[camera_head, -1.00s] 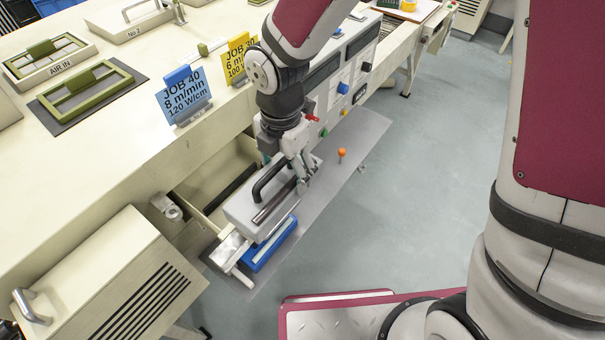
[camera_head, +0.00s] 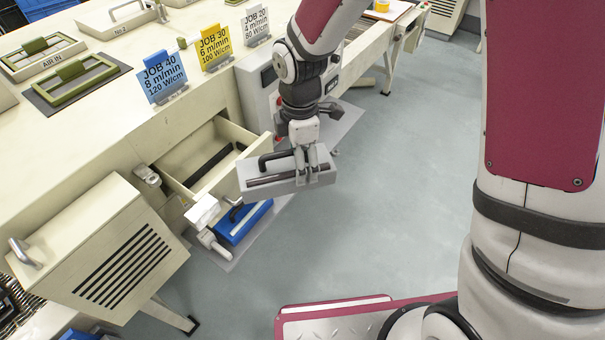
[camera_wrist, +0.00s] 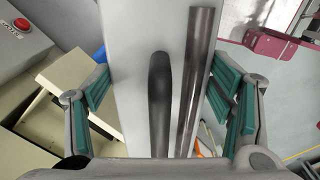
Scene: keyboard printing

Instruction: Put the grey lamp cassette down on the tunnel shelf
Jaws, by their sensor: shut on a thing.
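The grey lamp cassette (camera_head: 262,168) is a long box with a black handle and a dark tube along its top. My gripper (camera_head: 307,176) is shut on it near its right end and holds it up, roughly level, in front of the machine. In the wrist view the cassette (camera_wrist: 124,100) runs between the two green-padded fingers, its handle and tube side by side. A blue cassette (camera_head: 236,232) lies lower, to the left and nearer, apart from the grey one. I cannot tell for sure which surface is the tunnel shelf.
An open cream drawer (camera_head: 233,176) with a dark bar inside is left of the grey cassette. A slatted cream housing (camera_head: 85,235) stands at the near left. The JOB 40 sign (camera_head: 163,77) stands on the bench above. The floor (camera_head: 420,150) to the right is clear.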

